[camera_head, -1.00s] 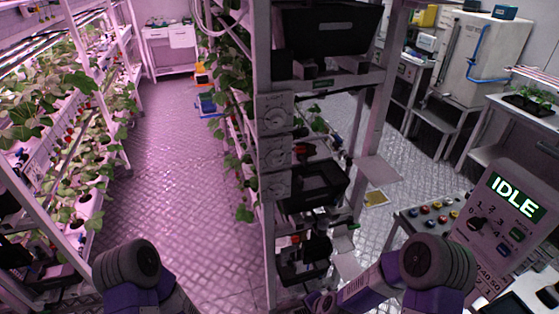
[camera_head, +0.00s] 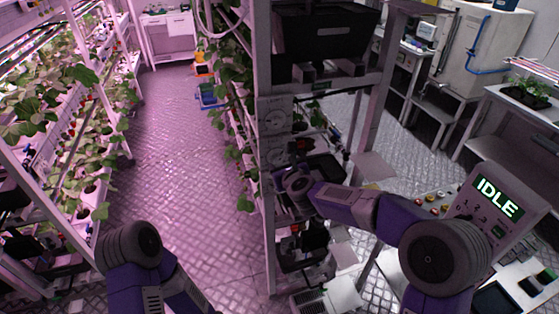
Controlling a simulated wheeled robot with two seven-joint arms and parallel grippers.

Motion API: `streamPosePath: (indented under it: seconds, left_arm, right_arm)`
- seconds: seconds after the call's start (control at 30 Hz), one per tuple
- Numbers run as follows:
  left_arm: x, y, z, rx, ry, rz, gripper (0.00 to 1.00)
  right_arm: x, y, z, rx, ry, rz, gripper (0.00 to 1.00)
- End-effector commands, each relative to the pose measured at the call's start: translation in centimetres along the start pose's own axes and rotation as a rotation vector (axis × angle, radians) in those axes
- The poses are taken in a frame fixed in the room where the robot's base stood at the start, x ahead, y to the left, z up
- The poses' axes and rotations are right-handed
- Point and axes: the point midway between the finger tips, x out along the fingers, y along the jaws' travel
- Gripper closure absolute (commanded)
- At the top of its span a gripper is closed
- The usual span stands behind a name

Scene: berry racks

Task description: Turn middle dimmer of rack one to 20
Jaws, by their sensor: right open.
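Rack one's end post carries a column of pale dimmer plates with round knobs. The top dimmer (camera_head: 274,117) shows clearly. The middle dimmer (camera_head: 272,153) sits just below it, dim and partly shadowed; its setting is too small to read. The lowest dimmer is largely hidden by my right wrist. My right gripper (camera_head: 284,172) is at the post, close to the middle and lowest dimmers. Its jaws are open, small and dark in the picture; I cannot tell whether they touch a knob. My left arm is low at the left, its gripper out of view.
Black bins (camera_head: 325,32) sit on the rack's shelves beside the post. A control box reading IDLE (camera_head: 497,197) stands at the right.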

Motion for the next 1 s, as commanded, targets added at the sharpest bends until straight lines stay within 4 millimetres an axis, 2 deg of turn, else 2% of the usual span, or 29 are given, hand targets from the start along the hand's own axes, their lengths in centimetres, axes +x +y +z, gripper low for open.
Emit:
streamPosePath:
  seconds: [0.1,0.3,0.67,1.0]
  left_arm:
    - [-0.5,0.2,0.0,0.000,0.000,0.000,0.57]
    - [-0.9,0.3,0.0,0.000,0.000,0.000,0.57]
    - [-0.9,0.3,0.0,0.000,0.000,0.000,0.57]
    - [-0.9,0.3,0.0,0.000,0.000,0.000,0.57]
  right_arm:
    - [1.7,0.1,0.0,-0.002,0.002,0.001,0.43]
    - [3.5,0.0,0.1,-0.003,0.001,0.001,0.43]
    - [4.0,0.0,-0.1,-0.004,0.001,0.000,0.43]
    - [4.0,0.0,-0.1,-0.004,0.001,0.000,0.95]
